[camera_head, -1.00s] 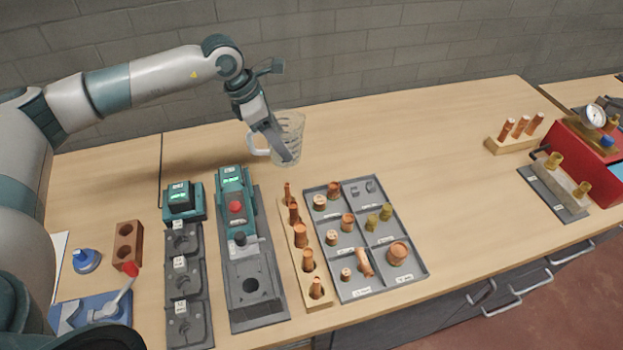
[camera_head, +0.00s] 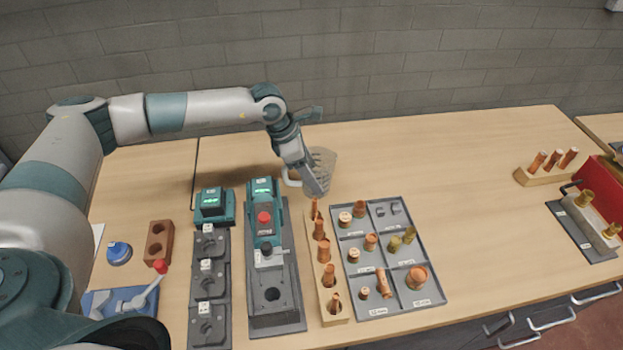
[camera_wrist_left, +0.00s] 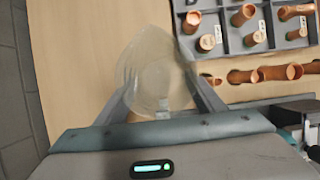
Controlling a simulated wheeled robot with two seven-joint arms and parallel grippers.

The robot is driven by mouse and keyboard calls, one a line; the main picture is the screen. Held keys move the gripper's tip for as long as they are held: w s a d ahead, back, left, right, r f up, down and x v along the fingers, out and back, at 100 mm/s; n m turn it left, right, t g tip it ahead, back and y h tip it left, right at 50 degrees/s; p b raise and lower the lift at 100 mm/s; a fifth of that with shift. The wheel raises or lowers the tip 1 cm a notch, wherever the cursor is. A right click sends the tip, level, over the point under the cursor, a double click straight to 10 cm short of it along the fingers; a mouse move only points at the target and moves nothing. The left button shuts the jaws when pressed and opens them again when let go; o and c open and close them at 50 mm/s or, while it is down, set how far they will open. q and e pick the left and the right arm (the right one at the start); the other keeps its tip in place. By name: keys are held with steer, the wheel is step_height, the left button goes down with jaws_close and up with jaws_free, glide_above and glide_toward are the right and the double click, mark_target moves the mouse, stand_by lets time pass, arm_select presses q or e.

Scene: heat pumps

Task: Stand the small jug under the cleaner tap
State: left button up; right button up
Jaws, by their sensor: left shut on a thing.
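The small clear jug (camera_head: 325,162) is held up by my left gripper (camera_head: 316,188), near the back of the bench, behind the parts tray. It looks upright. The gripper partly covers its near side, and I cannot tell how high it is above the wood. In the left wrist view, the see-through jug (camera_wrist_left: 150,60) sits between the two fingers of the left gripper (camera_wrist_left: 163,98), which are closed around its handle side. No cleaner tap is visible in these frames. My right gripper is not in view.
A grey sorting tray (camera_head: 437,293) with copper fittings and a wooden rack (camera_head: 335,318) stand in front of the jug. Green-topped tools (camera_head: 264,192) stand left of them. A red unit (camera_head: 606,180) is at the far right. The bench between tray and right-hand rack (camera_head: 540,177) is clear.

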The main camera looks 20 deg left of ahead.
arm_select(q)
steer(key=shift+f+p, duration=0.35)
steer(key=shift+f, duration=0.05)
step_height(320, 180, down, 2)
steer(key=shift+p, duration=0.5)
steer(key=shift+f, duration=0.5)
steer(key=shift+f, duration=0.15)
steer(key=o, duration=0.8)
